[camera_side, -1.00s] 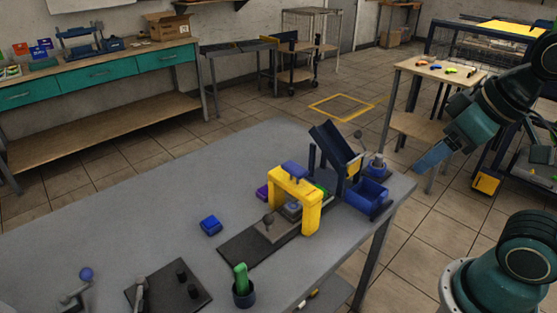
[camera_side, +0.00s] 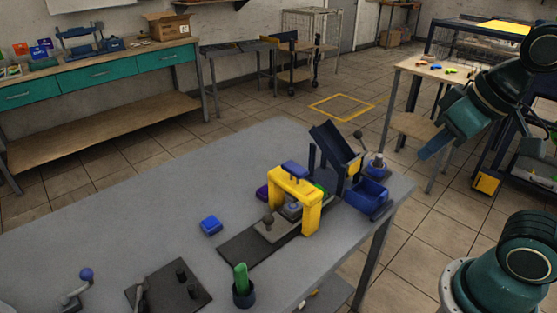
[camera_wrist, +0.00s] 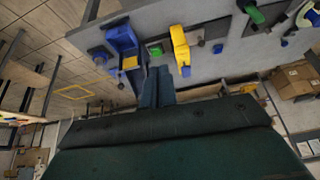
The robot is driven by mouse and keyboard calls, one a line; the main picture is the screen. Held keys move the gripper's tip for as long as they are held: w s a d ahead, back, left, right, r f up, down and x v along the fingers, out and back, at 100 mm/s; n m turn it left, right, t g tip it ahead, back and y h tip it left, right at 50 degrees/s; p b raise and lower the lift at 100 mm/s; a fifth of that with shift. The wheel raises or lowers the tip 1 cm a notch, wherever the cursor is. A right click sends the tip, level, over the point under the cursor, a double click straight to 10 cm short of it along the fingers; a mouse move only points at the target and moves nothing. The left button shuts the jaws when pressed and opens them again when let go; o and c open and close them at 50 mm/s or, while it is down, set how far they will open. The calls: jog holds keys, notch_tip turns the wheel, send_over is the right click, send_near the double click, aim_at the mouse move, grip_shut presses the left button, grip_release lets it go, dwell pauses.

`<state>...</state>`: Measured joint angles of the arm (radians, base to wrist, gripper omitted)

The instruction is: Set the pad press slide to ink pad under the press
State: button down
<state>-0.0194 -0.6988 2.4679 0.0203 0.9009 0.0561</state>
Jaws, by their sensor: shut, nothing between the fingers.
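The yellow pad press (camera_side: 310,211) stands on the grey table with a blue block (camera_side: 295,170) on top. A dark base plate (camera_side: 240,250) runs under its arch. On it lies the grey slide (camera_side: 274,232) with a round knob (camera_side: 268,219), reaching out on the near-left side of the arch. A small grey part (camera_side: 292,207) shows under the arch; I cannot tell which station is under the press. The press also shows in the wrist view (camera_wrist: 180,46). My gripper (camera_side: 427,153) is shut and empty, in the air right of the table; its fingers also show in the wrist view (camera_wrist: 158,72).
A dark blue tilted stand (camera_side: 330,155) and a blue bin (camera_side: 366,196) stand right of the press. A blue block (camera_side: 211,224), a dark cup with a green item (camera_side: 243,291) and a dark plate with pegs (camera_side: 175,285) lie left and front. The table's far left is clear.

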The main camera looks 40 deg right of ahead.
jog(key=w+a+f+m+g, duration=0.1)
jog(key=w+a+m, duration=0.15)
jog(key=w, duration=0.25)
jog(key=w+a+f+m+g+h, duration=0.1)
jog(key=w+m, duration=0.2)
jog(key=w, duration=0.3)
jog(key=w+a+m+g, duration=0.1)
jog(key=w+m, duration=0.2)
jog(key=w, duration=0.2)
jog(key=w+a+f+m+g+h, duration=0.1)
jog(key=w+a+f+m, duration=0.2)
jog(key=w+a+f, duration=0.2)
jog(key=w+a+f+m+h, duration=0.1)
jog(key=w+a+f+m, duration=0.2)
jog(key=w+a+f, duration=0.2)
notch_tip(320, 180, down, 4)
jog(key=shift+r+m+g+h, duration=0.1)
jog(key=shift+m+g+h, duration=0.2)
jog(key=shift+m+g, duration=0.1)
send_over(277, 220)
jog(key=a, duration=0.2)
jog(key=shift+s+d+f, duration=0.1)
jog(key=shift+f, duration=2.3)
jog(key=shift+s+d+f, duration=0.1)
jog(key=shift+f, duration=2.25)
jog(key=shift+a, duration=0.15)
